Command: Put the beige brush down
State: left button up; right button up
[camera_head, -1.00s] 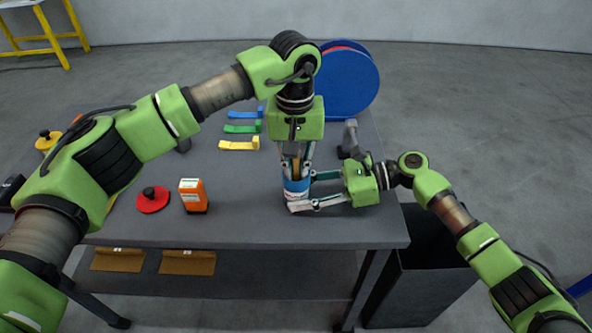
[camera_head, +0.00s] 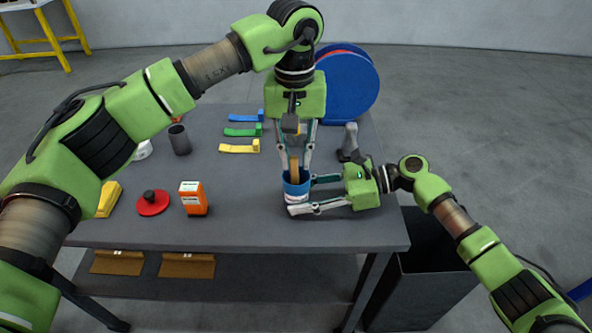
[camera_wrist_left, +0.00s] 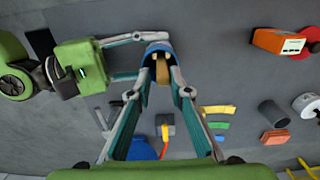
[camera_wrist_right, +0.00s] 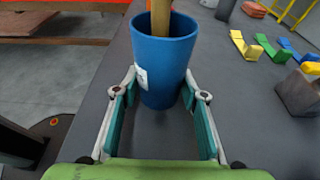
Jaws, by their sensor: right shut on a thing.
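The beige brush (camera_head: 294,165) stands upright in a blue cup (camera_head: 297,188) near the front of the table; its lower end is hidden. Its stick also rises from the cup in the right wrist view (camera_wrist_right: 161,18). My left gripper (camera_head: 296,168) points down over the cup, its fingers apart on either side of the brush. The left wrist view shows the brush (camera_wrist_left: 162,72) between these fingers, with gaps beside it. My right gripper (camera_wrist_right: 163,95) is shut on the blue cup, low down from the right.
An orange box (camera_head: 194,198) and a red disc with black knob (camera_head: 153,203) lie left. Blue, green and yellow pieces (camera_head: 239,147) and a grey tube (camera_head: 180,140) lie farther back. A large blue spool (camera_head: 347,85) and a grey tool (camera_head: 350,142) are behind.

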pick_arm(q)
notch_tip(320, 180, up, 6)
jog(key=shift+r, duration=0.25)
pick_arm(e)
jog(key=o, duration=0.9)
